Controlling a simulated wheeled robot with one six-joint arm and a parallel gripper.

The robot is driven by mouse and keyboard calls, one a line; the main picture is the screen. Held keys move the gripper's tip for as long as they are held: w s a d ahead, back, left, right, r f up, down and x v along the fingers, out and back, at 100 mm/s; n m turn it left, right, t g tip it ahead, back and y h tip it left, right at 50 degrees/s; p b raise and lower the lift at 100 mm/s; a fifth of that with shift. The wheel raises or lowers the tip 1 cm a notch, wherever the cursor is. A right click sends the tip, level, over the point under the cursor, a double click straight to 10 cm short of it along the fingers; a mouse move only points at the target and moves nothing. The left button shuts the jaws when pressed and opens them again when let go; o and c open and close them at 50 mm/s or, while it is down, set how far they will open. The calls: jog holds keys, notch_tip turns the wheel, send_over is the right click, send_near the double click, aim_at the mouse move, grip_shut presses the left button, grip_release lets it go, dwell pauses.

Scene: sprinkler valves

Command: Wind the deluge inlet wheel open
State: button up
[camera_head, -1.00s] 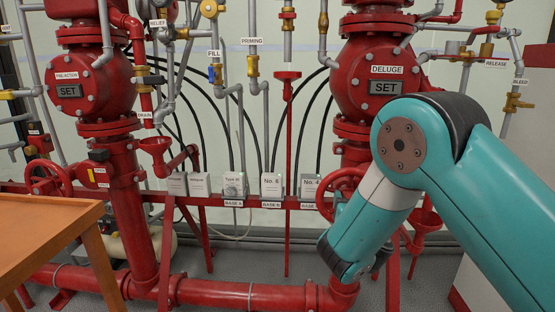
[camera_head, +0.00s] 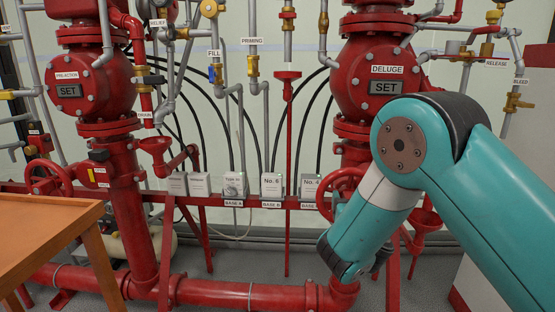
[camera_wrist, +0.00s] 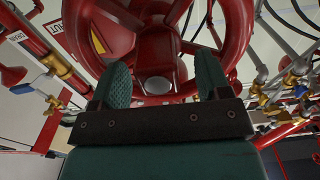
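The deluge inlet wheel is a red spoked handwheel (camera_head: 322,198) below the DELUGE valve (camera_head: 372,75) in the head view, partly hidden by my arm. In the wrist view the red wheel (camera_wrist: 238,38) fills the upper middle, with its spokes and a hub in front of my gripper. My gripper (camera_wrist: 160,85) shows there with two green-padded fingers spread apart, and the hub appears in the gap between them. The fingers do not close on anything. Whether they touch the wheel I cannot tell. In the head view my fingers are hidden by my arm.
A second red wheel (camera_head: 48,178) is on the preaction riser at left. A row of labelled grey boxes (camera_head: 235,185) stands on the red rail. A red pipe (camera_head: 220,295) runs low along the floor. An orange-brown table (camera_head: 45,225) is at front left.

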jog(key=shift+s+f+b, duration=0.1)
jog(key=shift+b, duration=0.25)
jog(key=s+b, duration=0.6)
jog(key=b, duration=0.1)
jog(key=shift+s+a+b, duration=0.25)
jog(key=shift+s+b, duration=0.05)
jog(key=shift+s, duration=0.05)
